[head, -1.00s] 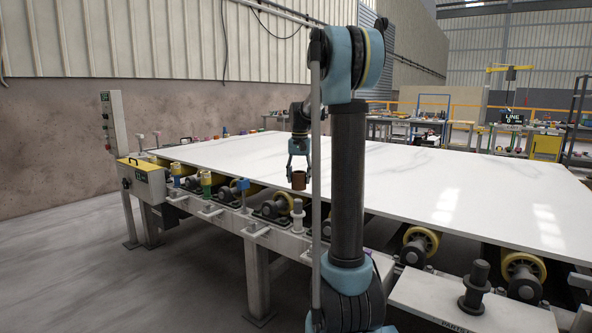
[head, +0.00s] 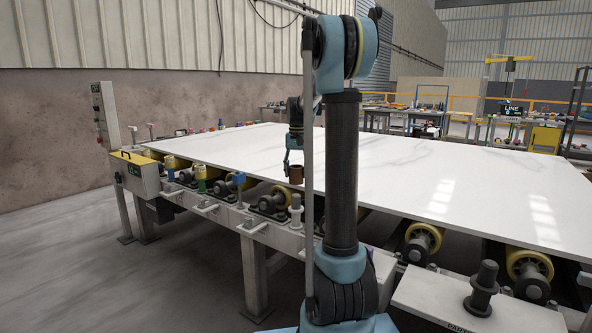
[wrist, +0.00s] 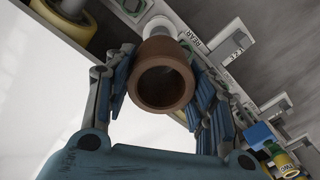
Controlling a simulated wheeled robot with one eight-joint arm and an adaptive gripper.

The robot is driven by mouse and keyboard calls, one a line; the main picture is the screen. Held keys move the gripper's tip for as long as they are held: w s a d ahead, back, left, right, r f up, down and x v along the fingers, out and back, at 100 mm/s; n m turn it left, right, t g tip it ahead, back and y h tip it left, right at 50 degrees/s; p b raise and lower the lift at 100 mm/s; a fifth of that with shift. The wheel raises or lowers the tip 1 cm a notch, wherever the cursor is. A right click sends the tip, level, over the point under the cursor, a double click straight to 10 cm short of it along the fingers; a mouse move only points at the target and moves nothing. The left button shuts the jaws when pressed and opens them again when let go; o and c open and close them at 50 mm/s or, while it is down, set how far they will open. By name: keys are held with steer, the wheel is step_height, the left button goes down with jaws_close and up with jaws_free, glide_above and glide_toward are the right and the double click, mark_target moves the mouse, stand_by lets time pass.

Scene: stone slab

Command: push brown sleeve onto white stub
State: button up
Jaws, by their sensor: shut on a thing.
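The brown sleeve (head: 296,174) is a short open tube, held above the near rail by the slab's edge. My gripper (wrist: 162,72) is shut on it, one finger on each side, and it also shows in the head view (head: 294,160). In the wrist view I look into the sleeve's open end, and its brown wall (wrist: 163,47) is clear. The white stub (head: 296,213) stands upright on the rail, below the sleeve in the head view with a visible gap. In the wrist view the stub (wrist: 160,25) shows partly behind the sleeve.
The large white slab (head: 400,175) lies on yellow rollers behind the rail. Blue (head: 241,184) and green (head: 201,177) fittings stand farther left along the rail. A dark stub (head: 484,285) stands on a plate at the right. A yellow-topped box (head: 138,172) is at the left end.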

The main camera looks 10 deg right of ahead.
glide_above(296, 195)
steer(key=shift+w+d+f, duration=0.1)
steer(key=shift+w+f, duration=0.1)
steer(key=shift+f, duration=0.85)
steer(key=shift+w+d+f, duration=0.1)
steer(key=shift+w+f, duration=0.1)
steer(key=shift+f, duration=0.85)
steer(key=shift+a+f, duration=0.1)
steer(key=shift+f, duration=3.35)
steer(key=o, duration=1.2)
steer(key=shift+r, duration=0.1)
step_height(296, 195, up, 12)
steer(key=shift+f, duration=0.2)
steer(key=shift+s, duration=0.15)
